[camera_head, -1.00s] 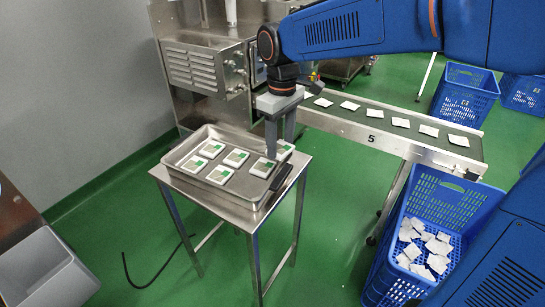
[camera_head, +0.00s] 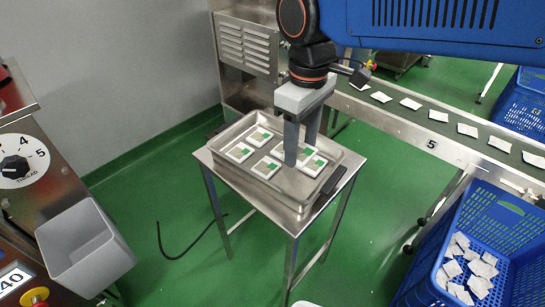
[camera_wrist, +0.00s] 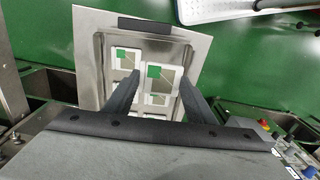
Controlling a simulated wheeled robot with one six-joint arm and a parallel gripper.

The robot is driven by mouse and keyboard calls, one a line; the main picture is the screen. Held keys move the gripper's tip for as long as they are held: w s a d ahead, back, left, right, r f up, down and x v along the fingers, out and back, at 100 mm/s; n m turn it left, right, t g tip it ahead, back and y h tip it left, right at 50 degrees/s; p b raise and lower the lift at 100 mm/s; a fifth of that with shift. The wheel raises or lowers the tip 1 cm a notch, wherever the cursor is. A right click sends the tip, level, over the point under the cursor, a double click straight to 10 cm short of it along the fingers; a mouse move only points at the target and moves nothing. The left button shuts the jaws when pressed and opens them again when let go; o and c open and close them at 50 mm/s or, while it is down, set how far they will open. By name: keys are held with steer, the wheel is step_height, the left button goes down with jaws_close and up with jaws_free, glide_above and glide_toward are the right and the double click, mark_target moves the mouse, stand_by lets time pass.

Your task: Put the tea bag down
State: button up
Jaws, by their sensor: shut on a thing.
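My gripper (camera_head: 302,158) points down over the right part of the metal tray (camera_head: 217,166), shut on a white tea bag packet (camera_wrist: 161,78) with a green square and a beige patch. In the wrist view the packet sits between the two fingers, over the tray (camera_wrist: 99,66). I cannot tell whether it touches the tray floor. Other packets lie flat in the tray, including a far one (camera_head: 260,136), a left one (camera_head: 238,152) and a near one (camera_head: 266,168). My fingers partly hide the packets on the right side.
The tray stands on a small steel table (camera_head: 203,157) with green floor around it. A conveyor (camera_head: 448,149) with white packets runs behind on the right. A blue crate (camera_head: 462,215) with loose packets is at lower right. A grey bin (camera_head: 85,250) and a dial machine (camera_head: 25,165) are left.

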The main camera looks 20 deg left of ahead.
mark_target(294, 187)
steer(key=shift+s+a+f, duration=0.15)
steer(key=shift+s, duration=0.1)
steer(key=shift+a+f, duration=0.1)
steer(key=shift+f, duration=4.7)
steer(key=shift+f, duration=0.1)
steer(key=o, duration=0.7)
step_height(294, 187, up, 12)
steer(key=shift+r, duration=0.1)
